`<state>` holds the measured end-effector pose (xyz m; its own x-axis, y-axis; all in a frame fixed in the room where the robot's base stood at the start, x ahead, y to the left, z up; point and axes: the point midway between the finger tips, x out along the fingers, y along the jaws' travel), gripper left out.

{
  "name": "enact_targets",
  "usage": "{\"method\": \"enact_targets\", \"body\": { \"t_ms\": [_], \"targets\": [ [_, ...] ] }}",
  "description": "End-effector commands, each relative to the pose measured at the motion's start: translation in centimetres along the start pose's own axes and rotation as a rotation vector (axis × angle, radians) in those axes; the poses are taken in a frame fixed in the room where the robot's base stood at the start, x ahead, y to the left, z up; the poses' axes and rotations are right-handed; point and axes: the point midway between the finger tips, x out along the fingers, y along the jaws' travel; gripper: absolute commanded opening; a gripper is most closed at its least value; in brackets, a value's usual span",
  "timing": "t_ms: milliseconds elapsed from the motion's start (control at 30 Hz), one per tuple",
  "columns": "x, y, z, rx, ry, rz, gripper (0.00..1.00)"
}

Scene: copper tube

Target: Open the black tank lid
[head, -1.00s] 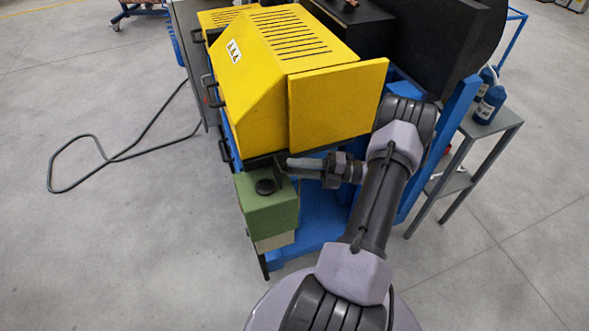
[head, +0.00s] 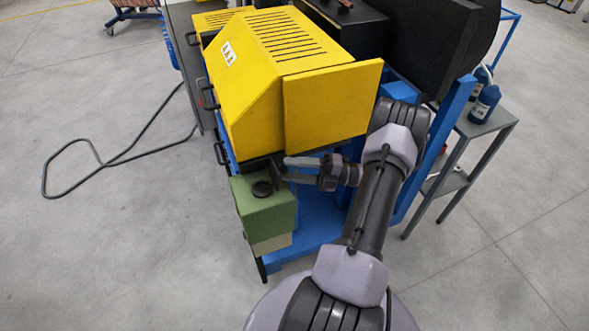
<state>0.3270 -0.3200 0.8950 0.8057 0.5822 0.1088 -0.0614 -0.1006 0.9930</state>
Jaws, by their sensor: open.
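The green tank (head: 266,213) stands at the front corner of the yellow machine. On its top is a round black cap or opening (head: 262,188). A thin dark piece (head: 276,172) stands upright just behind and right of it; whether this is the raised lid I cannot tell. My gripper (head: 287,169) comes in from the right with its two fingers apart. The fingertips are beside the dark piece, and whether they touch it is too small to tell. Nothing shows between the fingers.
The yellow machine cover (head: 325,105) rises close behind my gripper. A blue machine frame (head: 318,220) lies below my arm. A grey side table (head: 480,125) with blue bottles stands at the right. The floor left of the tank is clear except for a black cable (head: 90,137).

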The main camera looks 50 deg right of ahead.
Motion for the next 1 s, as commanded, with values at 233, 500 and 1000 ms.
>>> {"method": "enact_targets", "body": {
  "t_ms": [233, 500, 1000],
  "targets": [
    [-3.6, 0.1, 0.0, -0.002, -0.004, -0.001, 0.46],
    [-12.6, 0.0, 0.0, -0.001, -0.003, 0.0, 0.46],
    [-17.4, 0.0, 0.0, 0.0, -0.001, -0.001, 0.46]
  ]
}}
